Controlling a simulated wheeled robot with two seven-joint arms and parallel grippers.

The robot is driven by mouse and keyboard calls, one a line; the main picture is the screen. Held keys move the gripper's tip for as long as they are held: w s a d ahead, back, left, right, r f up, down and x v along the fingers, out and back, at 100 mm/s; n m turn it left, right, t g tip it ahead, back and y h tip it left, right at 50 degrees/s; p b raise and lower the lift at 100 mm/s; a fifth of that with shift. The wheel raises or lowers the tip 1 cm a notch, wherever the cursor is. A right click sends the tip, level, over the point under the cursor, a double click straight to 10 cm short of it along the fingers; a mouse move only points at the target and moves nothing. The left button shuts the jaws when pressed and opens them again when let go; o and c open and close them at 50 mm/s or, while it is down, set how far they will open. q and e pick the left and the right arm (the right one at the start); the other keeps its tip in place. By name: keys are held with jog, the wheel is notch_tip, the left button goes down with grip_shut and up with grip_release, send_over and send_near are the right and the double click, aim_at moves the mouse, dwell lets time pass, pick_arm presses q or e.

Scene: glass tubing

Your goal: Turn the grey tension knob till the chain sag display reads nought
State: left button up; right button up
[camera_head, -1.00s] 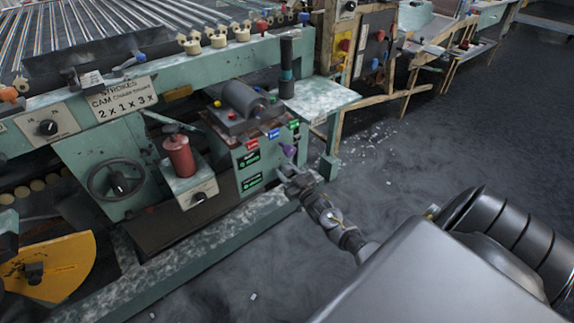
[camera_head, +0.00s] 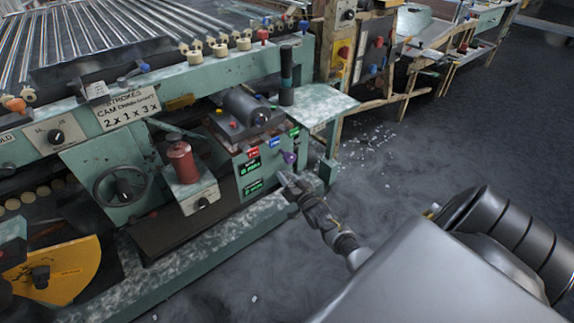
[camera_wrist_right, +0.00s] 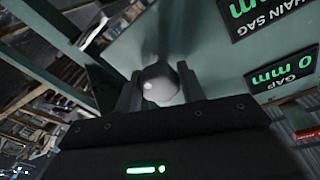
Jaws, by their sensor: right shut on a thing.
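My right gripper (camera_head: 284,180) is at the front right of the green machine, below the purple knob (camera_head: 289,157). In the right wrist view its two fingers (camera_wrist_right: 158,93) are shut around the rounded pale grey tension knob (camera_wrist_right: 160,82). The knob is too small to make out in the head view. The chain sag display (camera_wrist_right: 268,14) is at the top right of the wrist view; its "mm" shows, but its figure is cut off. The gap display (camera_wrist_right: 284,72) beside it reads 0 mm. My left gripper is not in view.
A purple knob, a red cylinder (camera_head: 181,162) and a black handwheel (camera_head: 121,186) are on the machine's front. A green side shelf (camera_head: 325,103) juts out above my right gripper. The dark floor (camera_head: 400,165) to the right is mostly clear, with scattered white bits.

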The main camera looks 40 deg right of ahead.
dwell(0.3)
jog(key=o, duration=1)
jog(key=shift+c, duration=0.2)
jog(key=shift+s, duration=0.3)
pick_arm(q)
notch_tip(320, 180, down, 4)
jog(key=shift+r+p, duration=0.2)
jog(key=shift+p, duration=0.6)
pick_arm(e)
jog(key=s+a, duration=0.1)
jog(key=s, duration=0.9)
jog(key=shift+a+f, duration=0.25)
jog(key=shift+f, duration=0.1)
